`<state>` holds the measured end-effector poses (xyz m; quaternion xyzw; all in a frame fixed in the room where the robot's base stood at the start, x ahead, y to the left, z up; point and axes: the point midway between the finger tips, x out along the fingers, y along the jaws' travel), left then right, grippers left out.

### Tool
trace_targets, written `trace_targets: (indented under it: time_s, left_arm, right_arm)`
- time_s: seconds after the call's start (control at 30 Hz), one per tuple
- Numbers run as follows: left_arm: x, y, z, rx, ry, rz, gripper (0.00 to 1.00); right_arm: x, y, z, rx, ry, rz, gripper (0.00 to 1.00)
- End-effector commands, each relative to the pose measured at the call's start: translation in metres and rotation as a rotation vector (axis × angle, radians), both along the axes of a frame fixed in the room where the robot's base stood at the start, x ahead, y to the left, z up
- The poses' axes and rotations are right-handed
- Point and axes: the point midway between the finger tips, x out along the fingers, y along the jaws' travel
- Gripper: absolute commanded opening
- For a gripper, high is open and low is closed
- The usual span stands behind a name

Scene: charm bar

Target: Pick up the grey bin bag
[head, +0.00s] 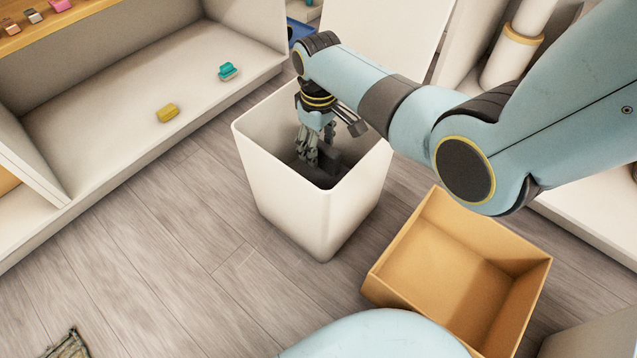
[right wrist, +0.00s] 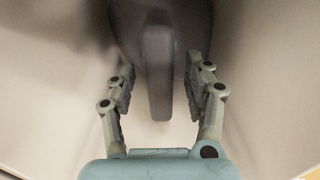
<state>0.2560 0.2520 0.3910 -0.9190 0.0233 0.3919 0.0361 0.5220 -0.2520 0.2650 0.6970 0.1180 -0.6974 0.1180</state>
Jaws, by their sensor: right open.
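The grey bin bag (head: 323,168) is inside the white bin (head: 287,204), partly hidden by the bin wall and my gripper. In the right wrist view a narrow upright grey part of the bag (right wrist: 158,75) stands between the two fingers, with a wider dark grey body behind it. My right gripper (head: 307,155) points down inside the bin. It is open, with a finger on each side of the narrow part (right wrist: 159,92), and gaps show on both sides.
An empty orange box (head: 440,262) stands on the floor right of the bin. A low white shelf (head: 120,115) at the left holds a yellow piece (head: 167,113) and a teal piece (head: 228,71). A woven item (head: 68,345) lies at the bottom left. Wooden floor in front of the bin is clear.

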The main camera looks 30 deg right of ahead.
Motion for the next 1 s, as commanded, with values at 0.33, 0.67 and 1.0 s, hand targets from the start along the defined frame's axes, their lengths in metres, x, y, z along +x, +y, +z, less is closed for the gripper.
trace_targets:
  time_s: [0.33,0.67,1.0]
  left_arm:
    - [0.0003,0.0,0.0004,0.0,-0.001,0.0,0.4]
    - [0.0004,-0.0001,0.0006,0.0,-0.001,0.0,0.4]
    - [0.0006,-0.0001,0.0008,0.0,-0.002,0.0,0.4]
  right_arm:
    - [0.0,0.0002,-0.001,0.0,0.0,0.0,0.48]
    - [0.0,0.0002,-0.0009,0.0,0.0,0.0,0.05]
    - [0.0013,0.0002,0.0001,0.001,-0.003,0.0,0.0]
